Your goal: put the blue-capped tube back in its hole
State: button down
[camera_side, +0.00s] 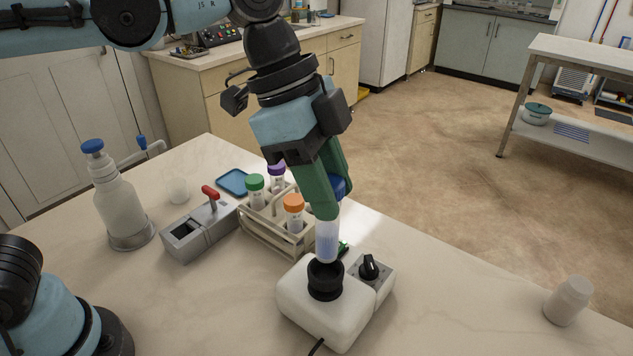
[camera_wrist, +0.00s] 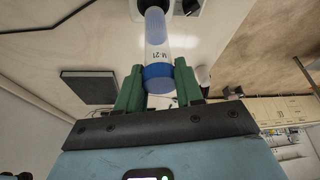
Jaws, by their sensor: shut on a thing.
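My gripper (camera_side: 327,212) has green fingers and is shut on the blue-capped tube (camera_side: 327,238). The tube points downward, and its lower tip is at or just above the black cup (camera_side: 325,280) of a white mixer; I cannot tell if they touch. The blue cap (camera_side: 341,187) is partly hidden behind the fingers. In the wrist view the cap (camera_wrist: 158,77) sits between the green fingers, and the label reads M-21. The beige rack (camera_side: 270,236) stands behind and left of the mixer, holding green-, purple- and orange-capped tubes. Its right end is hidden by my gripper.
The white mixer (camera_side: 310,320) has a grey box with a black knob (camera_side: 369,267) on its right. A grey device with a red lever (camera_side: 208,192), a wash bottle (camera_side: 115,200) and a blue dish (camera_side: 232,182) stand left.

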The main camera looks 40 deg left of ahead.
jog(key=shift+r, duration=0.6)
